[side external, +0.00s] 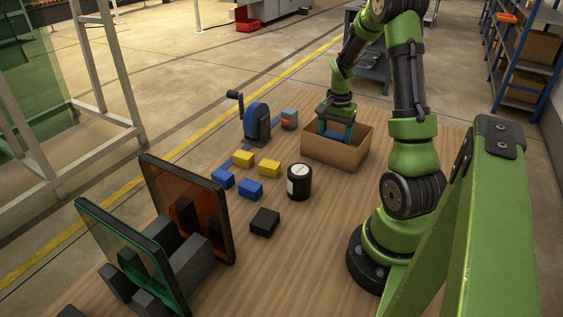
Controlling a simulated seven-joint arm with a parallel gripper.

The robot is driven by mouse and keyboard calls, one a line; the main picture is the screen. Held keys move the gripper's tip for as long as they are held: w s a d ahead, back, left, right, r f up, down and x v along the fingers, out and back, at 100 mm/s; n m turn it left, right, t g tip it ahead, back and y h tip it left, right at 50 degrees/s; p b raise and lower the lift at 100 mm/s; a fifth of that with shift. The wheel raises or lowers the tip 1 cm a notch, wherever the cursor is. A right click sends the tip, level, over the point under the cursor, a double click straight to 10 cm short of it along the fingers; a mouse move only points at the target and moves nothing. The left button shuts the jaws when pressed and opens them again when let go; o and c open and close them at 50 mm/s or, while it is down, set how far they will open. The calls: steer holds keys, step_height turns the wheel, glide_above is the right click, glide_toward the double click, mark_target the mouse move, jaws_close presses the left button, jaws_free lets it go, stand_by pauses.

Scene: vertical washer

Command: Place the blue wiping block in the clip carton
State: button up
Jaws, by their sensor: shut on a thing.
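The clip carton (333,154) is an open brown cardboard box at the back of the wooden table, near my arm's base. My gripper (336,133) points down into the carton's opening, with its fingers at about rim level or a little below. It is shut on the blue wiping block (335,136), which shows only as a small patch of blue between the fingers. The carton's near wall and the fingers hide the rest, so I cannot tell whether the block touches the carton's floor.
Two yellow blocks (243,158) and two blue blocks (223,179) lie left of the carton. A black jar (299,182), a black block (265,222) and a blue crank reel (257,122) stand nearby. Framed orange (190,208) and green panels (130,255) stand at front left.

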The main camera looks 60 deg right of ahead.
steer(key=shift+f, duration=2.25)
steer(key=shift+f, duration=0.15)
steer(key=o, duration=1)
steer(key=shift+o, duration=0.2)
